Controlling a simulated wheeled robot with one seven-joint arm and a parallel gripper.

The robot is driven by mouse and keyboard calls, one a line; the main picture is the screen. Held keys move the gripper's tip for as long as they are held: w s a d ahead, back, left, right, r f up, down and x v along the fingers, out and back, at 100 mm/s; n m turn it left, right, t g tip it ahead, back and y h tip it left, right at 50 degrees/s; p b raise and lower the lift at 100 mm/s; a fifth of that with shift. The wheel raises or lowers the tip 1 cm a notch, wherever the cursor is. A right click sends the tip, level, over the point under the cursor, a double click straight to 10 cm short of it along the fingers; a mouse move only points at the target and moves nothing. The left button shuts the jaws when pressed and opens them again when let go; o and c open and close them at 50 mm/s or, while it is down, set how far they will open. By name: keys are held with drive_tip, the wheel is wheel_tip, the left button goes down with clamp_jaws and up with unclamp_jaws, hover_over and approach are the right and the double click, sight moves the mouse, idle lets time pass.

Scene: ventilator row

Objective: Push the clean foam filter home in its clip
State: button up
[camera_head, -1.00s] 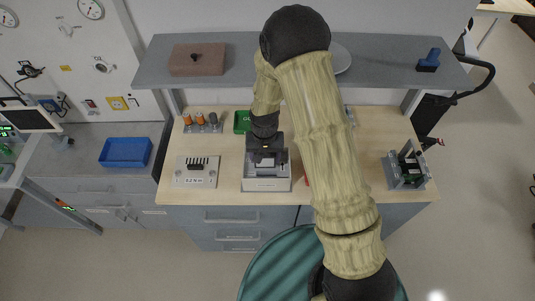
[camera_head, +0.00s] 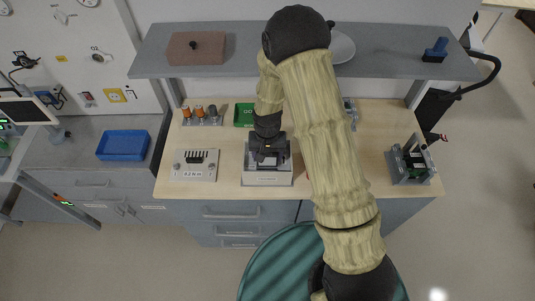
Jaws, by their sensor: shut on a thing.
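My gripper (camera_head: 268,158) points down over a light grey box-shaped unit (camera_head: 267,179) at the front middle of the wooden bench. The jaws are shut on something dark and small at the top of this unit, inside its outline. I take it to be the foam filter, but its shape and colour are hidden by the gripper. The clip cannot be made out. I cannot tell how deep the filter sits.
A grey plate with a dark comb-like part (camera_head: 195,165) lies left of the unit. A green bin (camera_head: 243,114) and a rack of orange and grey pieces (camera_head: 202,115) stand behind. A bracketed fixture (camera_head: 411,163) stands right. A grey shelf (camera_head: 250,62) overhangs the bench's back.

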sight(267, 162)
drive_tip(key=shift+s, duration=0.15)
idle(0.4)
drive_tip(key=shift+f, duration=0.2)
drive_tip(key=shift+f+b, duration=0.15)
drive_tip(key=shift+b, duration=0.2)
drive_tip(key=shift+f+b, duration=1.25)
drive_tip(key=shift+f, duration=0.35)
idle(1.0)
